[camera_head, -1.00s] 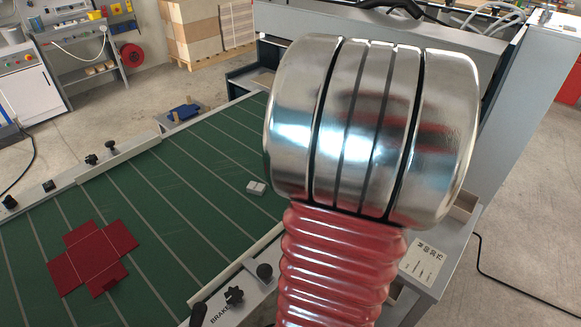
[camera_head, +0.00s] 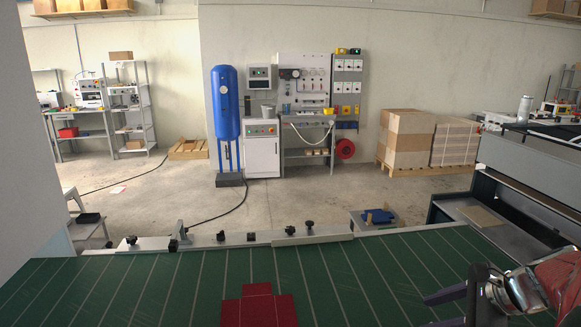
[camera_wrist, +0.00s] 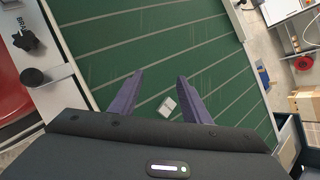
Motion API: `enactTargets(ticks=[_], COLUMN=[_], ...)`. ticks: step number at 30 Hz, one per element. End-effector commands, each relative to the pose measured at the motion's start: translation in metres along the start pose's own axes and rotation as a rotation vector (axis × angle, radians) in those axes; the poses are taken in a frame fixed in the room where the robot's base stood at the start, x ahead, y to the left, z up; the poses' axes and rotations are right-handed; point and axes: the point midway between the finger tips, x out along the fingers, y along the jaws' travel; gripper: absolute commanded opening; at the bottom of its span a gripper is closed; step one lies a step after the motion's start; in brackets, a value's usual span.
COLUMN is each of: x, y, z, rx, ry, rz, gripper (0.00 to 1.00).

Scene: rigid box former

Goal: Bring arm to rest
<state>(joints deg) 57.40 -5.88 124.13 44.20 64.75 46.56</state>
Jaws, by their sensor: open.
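A small light block (camera_wrist: 167,106) lies on the belt, seen between and beyond the fingers in the wrist view. A dark red cross-shaped blank (camera_head: 258,308) lies flat on the belt at the bottom middle of the head view.
A rail with black knobs (camera_head: 222,238) runs along the belt's far edge. A blue tank (camera_head: 226,105), a white cabinet (camera_head: 262,155) and stacked boxes (camera_head: 408,132) stand well behind. A grey machine (camera_head: 530,165) rises at the right. Much of the belt is clear.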

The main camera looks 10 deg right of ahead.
Motion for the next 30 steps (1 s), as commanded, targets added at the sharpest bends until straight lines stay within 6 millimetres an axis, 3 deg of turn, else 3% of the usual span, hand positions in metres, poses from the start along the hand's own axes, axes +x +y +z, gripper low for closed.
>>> enactTargets(ticks=[3, 12, 21, 30], x=[0.01, 0.026, 0.032, 0.029], y=[0.015, 0.065, 0.114, 0.155], z=[0.031, 0.084, 0.119, 0.142], rx=[-0.187, -0.654, -1.137, -1.619], ry=[0.021, 0.084, 0.137, 0.181], rz=[0.046, 0.158, 0.247, 0.298], gripper=[0.43, 0.43, 0.43, 0.43])
